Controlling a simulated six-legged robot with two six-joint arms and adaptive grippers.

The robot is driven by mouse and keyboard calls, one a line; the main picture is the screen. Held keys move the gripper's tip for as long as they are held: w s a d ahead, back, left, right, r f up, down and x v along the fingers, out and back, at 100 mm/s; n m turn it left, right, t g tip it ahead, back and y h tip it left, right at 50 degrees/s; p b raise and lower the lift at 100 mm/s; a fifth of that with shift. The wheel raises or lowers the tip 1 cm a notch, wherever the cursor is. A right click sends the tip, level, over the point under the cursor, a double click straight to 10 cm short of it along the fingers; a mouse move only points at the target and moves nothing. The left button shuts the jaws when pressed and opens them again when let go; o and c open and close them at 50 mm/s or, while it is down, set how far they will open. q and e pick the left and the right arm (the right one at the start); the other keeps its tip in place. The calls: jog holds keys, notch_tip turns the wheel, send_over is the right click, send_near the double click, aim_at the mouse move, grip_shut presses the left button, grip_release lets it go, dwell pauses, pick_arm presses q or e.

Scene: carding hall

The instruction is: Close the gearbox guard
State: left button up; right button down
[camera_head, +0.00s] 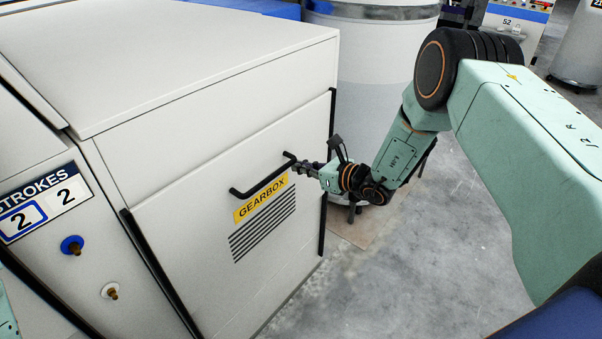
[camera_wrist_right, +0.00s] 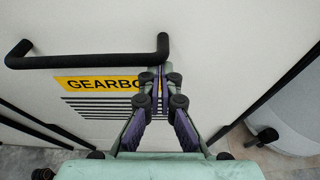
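The gearbox guard (camera_head: 200,235) is a pale grey panel on the machine's front, with a yellow GEARBOX label (camera_head: 261,198), dark vent slots and a black bar handle (camera_head: 262,176). It looks about flush with the machine front; I cannot tell if a small gap remains. In the right wrist view the handle (camera_wrist_right: 85,61) runs across the upper left. My right gripper (camera_head: 300,167) is at the handle's right end. Its fingers (camera_wrist_right: 158,76) are brought together just below that end, with nothing seen between them. Whether they touch the handle is unclear. My left gripper is out of view.
A large pale drum (camera_head: 375,65) stands behind my right wrist. The concrete floor (camera_head: 400,270) right of the machine is clear.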

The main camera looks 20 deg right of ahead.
jog(key=shift+w+r, duration=0.15)
jog(key=shift+r, duration=0.3)
